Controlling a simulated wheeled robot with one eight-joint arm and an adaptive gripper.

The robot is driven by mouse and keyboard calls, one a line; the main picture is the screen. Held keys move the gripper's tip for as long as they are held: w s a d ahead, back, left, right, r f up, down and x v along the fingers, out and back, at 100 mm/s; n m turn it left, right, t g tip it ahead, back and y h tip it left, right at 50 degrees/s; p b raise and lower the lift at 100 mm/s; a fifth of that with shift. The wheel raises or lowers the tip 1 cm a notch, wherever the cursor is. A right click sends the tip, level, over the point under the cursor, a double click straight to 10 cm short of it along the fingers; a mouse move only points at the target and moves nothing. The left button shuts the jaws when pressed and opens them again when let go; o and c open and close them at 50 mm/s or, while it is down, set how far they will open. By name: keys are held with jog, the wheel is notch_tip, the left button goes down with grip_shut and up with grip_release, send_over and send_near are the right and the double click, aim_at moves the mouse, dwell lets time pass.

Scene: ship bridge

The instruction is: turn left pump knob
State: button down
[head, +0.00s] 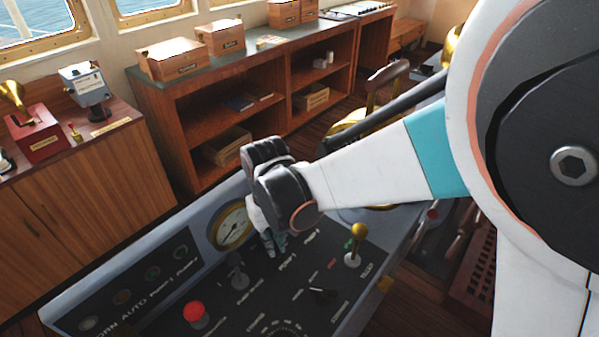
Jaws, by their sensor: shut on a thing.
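The dark control panel (216,292) slopes across the lower middle of the head view, with pump labels printed beside my gripper. My gripper (272,244) points down at the panel, between the gauge and the gold-topped lever. Its fingers are shut on the left pump knob, which they and the wrist hide almost wholly. How far the knob is turned cannot be seen.
A round gauge (231,226) sits on the raised back edge. Wooden shelves (215,115) stand behind.

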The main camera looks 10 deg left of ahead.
jog(key=shift+m, duration=0.6)
jog(key=c, duration=1.7)
grip_release()
jog(key=shift+o, duration=0.2)
